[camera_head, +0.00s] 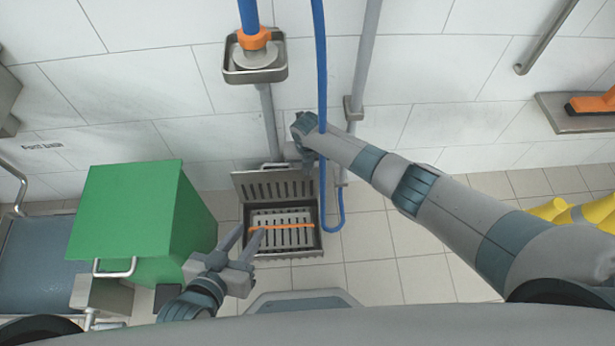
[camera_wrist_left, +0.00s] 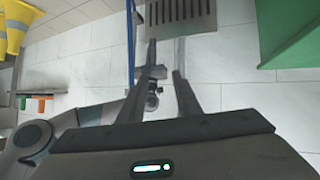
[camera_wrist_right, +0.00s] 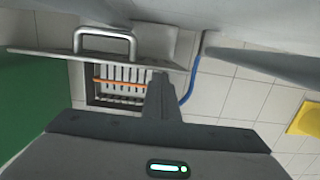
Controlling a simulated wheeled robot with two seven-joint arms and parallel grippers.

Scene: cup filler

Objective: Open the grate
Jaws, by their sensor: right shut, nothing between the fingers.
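The grey slotted grate (camera_head: 272,185) is raised and tilted up at the back edge of the floor drain. The drain box (camera_head: 245,222) below it is uncovered, and a slotted insert with an orange strip shows inside. In the right wrist view the grate (camera_wrist_right: 40,51) is seen nearly edge-on, with a metal handle (camera_wrist_right: 104,33). My right gripper (camera_head: 307,168) is shut and empty by the grate's right end; I cannot tell whether it touches. My left gripper (camera_head: 250,240) is open and empty at the drain's left side. A slotted plate (camera_wrist_left: 181,14) shows beyond its fingers (camera_wrist_left: 166,42).
A green box (camera_head: 130,215) with a metal handle stands left of the drain. A blue hose (camera_head: 321,60) hangs from above and loops beside the drain's right edge. Grey pipes run down the tiled wall. Yellow objects (camera_head: 570,212) stand far right. The floor right of the drain is clear.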

